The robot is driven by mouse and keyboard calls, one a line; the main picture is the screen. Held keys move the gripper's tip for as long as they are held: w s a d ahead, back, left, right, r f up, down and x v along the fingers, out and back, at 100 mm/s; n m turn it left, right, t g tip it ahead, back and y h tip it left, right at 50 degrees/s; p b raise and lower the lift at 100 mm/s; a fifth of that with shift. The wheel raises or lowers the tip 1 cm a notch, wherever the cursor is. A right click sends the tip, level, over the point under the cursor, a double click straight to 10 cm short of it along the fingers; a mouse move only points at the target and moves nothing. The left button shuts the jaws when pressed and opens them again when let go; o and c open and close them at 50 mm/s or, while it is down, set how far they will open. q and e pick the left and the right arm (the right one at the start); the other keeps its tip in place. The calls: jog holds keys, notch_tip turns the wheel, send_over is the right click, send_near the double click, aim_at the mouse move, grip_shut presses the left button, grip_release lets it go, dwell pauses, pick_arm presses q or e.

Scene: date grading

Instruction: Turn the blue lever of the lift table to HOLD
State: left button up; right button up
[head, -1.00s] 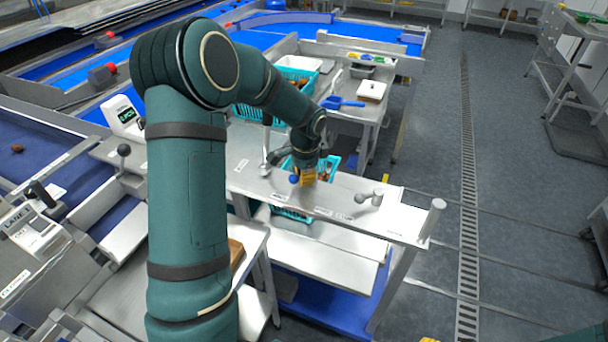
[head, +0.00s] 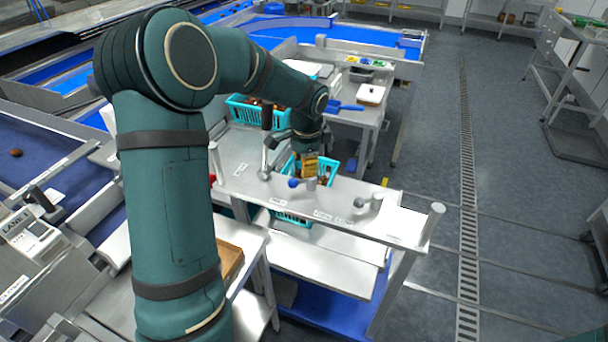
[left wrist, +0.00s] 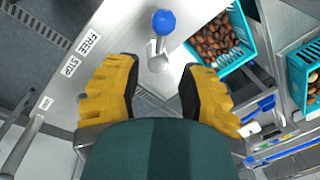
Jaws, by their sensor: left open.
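The blue lever has a round blue knob (head: 293,183) on a short metal arm and sits on the grey top of the lift table (head: 240,180). In the left wrist view the blue knob (left wrist: 164,22) lies just beyond the fingertips, and its metal pivot shows between them. My left gripper (head: 310,170) has yellow fingers and is open, close behind and above the lever. It also shows in the left wrist view (left wrist: 158,70), with nothing between its pads.
A second, grey lever (head: 368,202) stands to the right on the same top. A teal basket of dates (left wrist: 215,40) is close beside the blue lever. An upright metal handle (head: 266,145) stands to its left.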

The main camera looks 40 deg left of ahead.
pick_arm(q)
jog(key=r, duration=0.5)
jog(key=shift+s+d+r, duration=0.15)
jog(key=shift+d+r, duration=0.1)
jog(key=shift+f, duration=0.1)
